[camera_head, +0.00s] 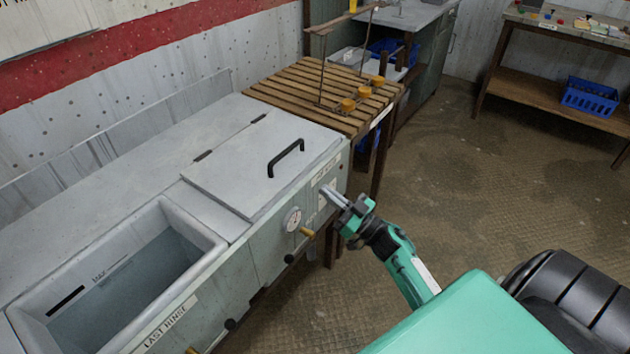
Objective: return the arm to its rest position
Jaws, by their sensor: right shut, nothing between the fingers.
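My right gripper (334,196) is in front of the right end of the grey tank unit (220,300), near its front panel. Its fingers are shut with nothing between them. I cannot tell whether the fingertips touch the panel. My right arm (408,270) is green and black and reaches in from the lower right. My left gripper is not in view.
A slatted wooden table (290,90) carries a wire rack (322,60) and orange pieces (364,92). Floor (500,190) at right is clear.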

